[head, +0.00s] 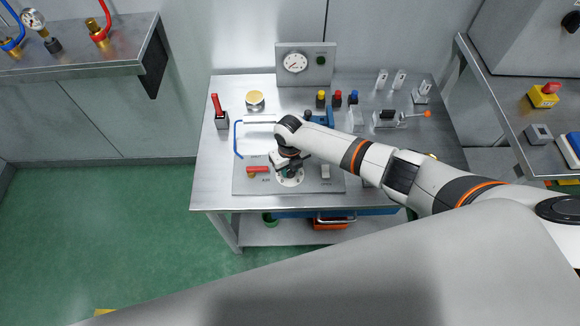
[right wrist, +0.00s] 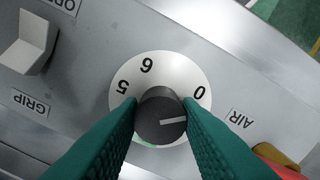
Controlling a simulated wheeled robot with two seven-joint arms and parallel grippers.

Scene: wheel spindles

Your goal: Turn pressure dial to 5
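The pressure dial has a white ring (right wrist: 150,66) with a dark grey round knob (right wrist: 160,117) in its middle. The numbers 5, 6 and 0 show upside down in the right wrist view; the fingers hide other marks. The knob's pale pointer line points right, somewhat below the 0. In the head view the dial ring (head: 290,179) is at the panel's front middle. My right gripper (right wrist: 160,103) has its green fingers on both sides of the knob, seemingly touching it. It also shows above the dial in the head view (head: 288,168). My left gripper is out of view.
A red-handled AIR valve (head: 258,169) is left of the dial, and a GRIP switch (head: 325,172) is right. A round gauge (head: 295,62) stands at the back. A blue-handled frame (head: 238,140) lies behind left. The table's left front (head: 214,190) is clear.

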